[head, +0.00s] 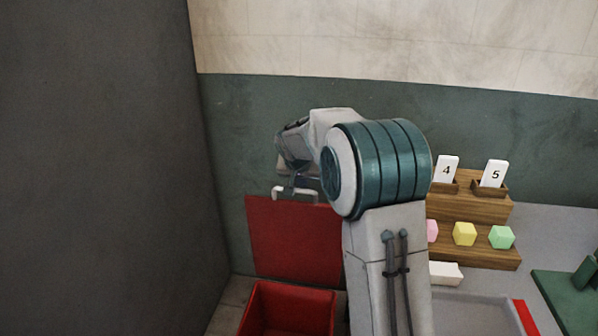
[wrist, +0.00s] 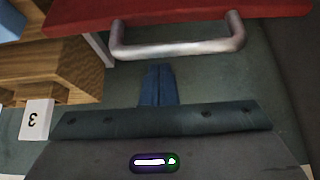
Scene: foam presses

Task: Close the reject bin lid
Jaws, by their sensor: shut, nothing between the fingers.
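The red reject bin (head: 287,308) stands at the lower left of the head view with its mouth open. Its red lid (head: 292,240) stands raised behind it, against the green wall. A pale handle (head: 294,193) sits at the lid's top edge. The wrist view shows the lid's edge (wrist: 180,12) and the metal handle (wrist: 180,48) close up. My gripper (wrist: 157,70) is shut and empty, its fingertips just below the handle bar in the picture. Whether they touch it I cannot tell. In the head view, my arm hides part of the lid's right side.
A wooden stepped rack (head: 470,207) with cards 4 and 5 and coloured foam blocks (head: 464,234) stands right of my arm. A grey tray (head: 470,306) and a green press (head: 566,298) lie farther right. A tall dark panel (head: 100,170) fills the left.

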